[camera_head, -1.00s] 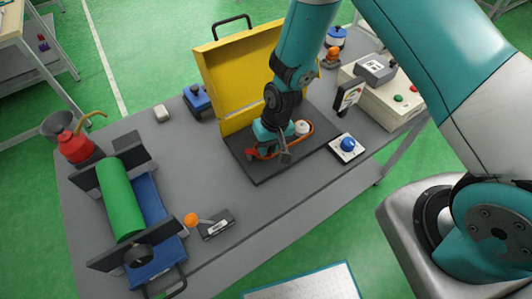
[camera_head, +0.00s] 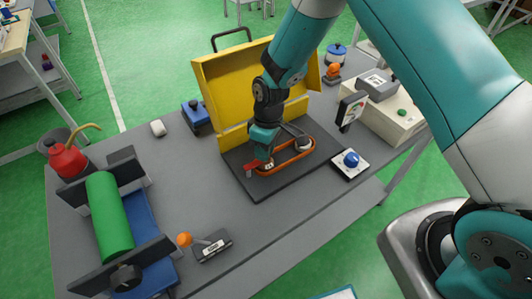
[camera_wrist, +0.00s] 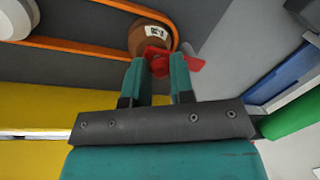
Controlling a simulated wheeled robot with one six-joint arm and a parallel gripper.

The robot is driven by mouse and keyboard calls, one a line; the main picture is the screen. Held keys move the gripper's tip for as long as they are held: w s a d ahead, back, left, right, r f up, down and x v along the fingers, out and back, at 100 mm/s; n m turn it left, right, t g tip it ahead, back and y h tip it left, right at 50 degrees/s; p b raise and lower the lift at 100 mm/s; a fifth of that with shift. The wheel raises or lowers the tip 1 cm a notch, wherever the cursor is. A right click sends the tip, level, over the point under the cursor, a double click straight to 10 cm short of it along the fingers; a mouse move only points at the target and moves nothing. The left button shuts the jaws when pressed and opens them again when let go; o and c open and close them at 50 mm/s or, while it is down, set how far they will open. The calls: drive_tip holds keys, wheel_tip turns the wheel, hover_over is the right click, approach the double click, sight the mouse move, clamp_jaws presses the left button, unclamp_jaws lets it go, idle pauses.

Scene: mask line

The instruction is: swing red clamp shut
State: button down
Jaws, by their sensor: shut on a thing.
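The red clamp (camera_head: 252,165) is at the left end of the dark base plate (camera_head: 265,189), beside the orange belt loop (camera_head: 290,160). My gripper (camera_head: 264,155) is over that end of the plate, pointing down. In the wrist view, the red clamp (camera_wrist: 160,60) lies between the two teal fingertips (camera_wrist: 158,72), next to a brown roller (camera_wrist: 148,38) with a small label. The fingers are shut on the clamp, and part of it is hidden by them. The belt runs around this roller and a pale roller (camera_head: 303,143) at the right.
A yellow cover (camera_head: 213,88) stands open behind the plate. A blue button box (camera_head: 351,161) and a small sign (camera_head: 350,110) stand to the right. A green roller (camera_head: 108,215) and an orange-knobbed lever (camera_head: 185,239) are at the left.

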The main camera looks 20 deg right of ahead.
drive_tip(key=shift+w, duration=0.15)
idle(0.4)
drive_tip(key=c, duration=1)
unclamp_jaws()
drive_tip(key=w+r+b, duration=0.1)
drive_tip(key=r, duration=0.4)
drive_tip(key=d+r+b, duration=0.1)
drive_tip(key=r, duration=0.5)
drive_tip(key=w+d+r+b, duration=0.1)
drive_tip(key=r, duration=0.5)
drive_tip(key=shift+w, duration=0.3)
drive_tip(key=shift+r, duration=0.1)
drive_tip(key=s+r+m+y, duration=0.1)
drive_tip(key=s+r, duration=0.2)
drive_tip(key=s, duration=0.5)
drive_tip(key=s+r+m+t+y, duration=0.1)
drive_tip(key=s+r, duration=0.2)
drive_tip(key=s, duration=0.6)
drive_tip(key=s+r+m, duration=0.1)
drive_tip(key=s+r, duration=0.2)
drive_tip(key=s, duration=0.5)
drive_tip(key=shift+s+r+t+y, duration=0.3)
drive_tip(key=shift+r+t+y, duration=0.1)
